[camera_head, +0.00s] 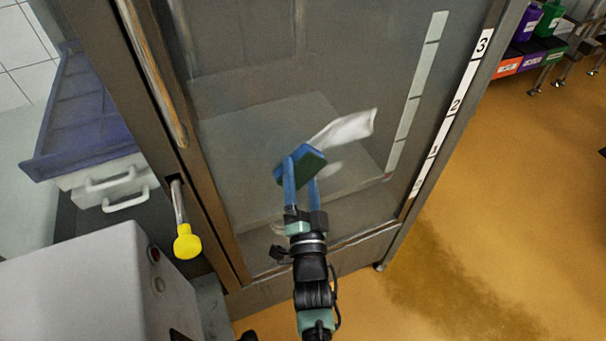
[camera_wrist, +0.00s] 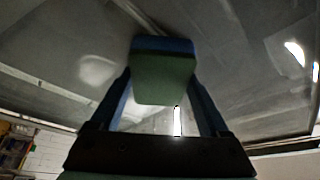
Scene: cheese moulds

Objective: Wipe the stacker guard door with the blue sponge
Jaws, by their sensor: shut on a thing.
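The stacker guard door (camera_head: 245,65) is a tall clear panel in a brown-grey metal frame, filling the middle of the head view. A white smear (camera_head: 345,130) shows at the panel, just right of the sponge. My gripper (camera_head: 303,172) is shut on the blue sponge (camera_head: 311,159), which has a green side. The sponge is at the lower middle of the panel; I cannot tell whether it touches. In the wrist view the sponge (camera_wrist: 164,78) sits between both fingers, with the grey panel (camera_wrist: 60,50) behind it and a pale blurred patch at its left.
A yellow-knobbed handle (camera_head: 187,240) sticks out left of the door frame. A grey box with buttons (camera_head: 110,290) stands at lower left. A numbered strip (camera_head: 455,110) runs along the frame's right side. Open orange floor (camera_head: 510,200) lies to the right; coloured bins (camera_head: 530,55) stand beyond.

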